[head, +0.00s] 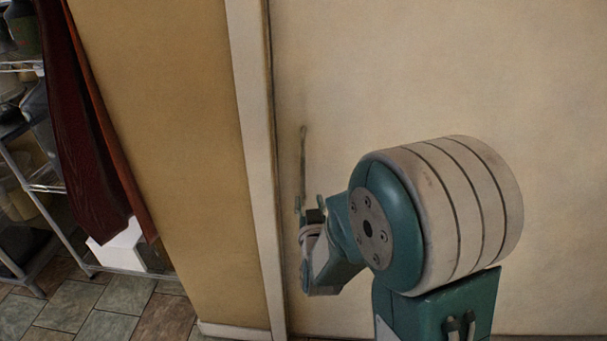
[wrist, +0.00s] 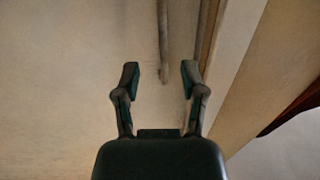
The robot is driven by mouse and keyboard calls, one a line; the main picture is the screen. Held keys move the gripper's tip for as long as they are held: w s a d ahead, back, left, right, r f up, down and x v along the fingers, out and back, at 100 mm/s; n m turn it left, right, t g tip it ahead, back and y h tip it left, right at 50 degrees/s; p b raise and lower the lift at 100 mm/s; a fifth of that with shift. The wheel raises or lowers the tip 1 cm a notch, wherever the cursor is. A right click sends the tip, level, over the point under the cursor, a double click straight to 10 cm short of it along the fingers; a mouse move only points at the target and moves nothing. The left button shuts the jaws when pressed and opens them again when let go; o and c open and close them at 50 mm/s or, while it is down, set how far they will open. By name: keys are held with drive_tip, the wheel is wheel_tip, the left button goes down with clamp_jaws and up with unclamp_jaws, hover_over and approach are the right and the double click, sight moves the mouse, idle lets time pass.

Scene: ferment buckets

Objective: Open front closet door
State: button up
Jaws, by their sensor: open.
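The front closet door (head: 400,80) is a plain cream panel, and it looks closed against its white frame (head: 250,120). Its handle (head: 303,160) is a thin upright bar close to the door's left edge. In the wrist view the handle (wrist: 163,40) runs down from the top, with its end between the two fingertips. My gripper (head: 309,205) is at the handle's lower part; in the wrist view my gripper (wrist: 161,74) is open, with a gap on both sides of the bar. I cannot tell how deep the bar sits between the fingers. My forearm hides part of the door.
A tan wall (head: 165,110) stands left of the frame. Farther left are a dark red cloth (head: 85,140), a wire shelf rack (head: 45,190) and a white box (head: 120,248). The tiled floor (head: 95,310) is clear at lower left.

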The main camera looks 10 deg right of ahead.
sight(303, 176)
drive_tip(key=w, duration=0.7)
drive_tip(key=w+d, duration=0.1)
drive_tip(key=w, duration=0.2)
drive_tip(key=shift+w, duration=0.35)
drive_tip(key=shift+a, duration=0.1)
clamp_jaws()
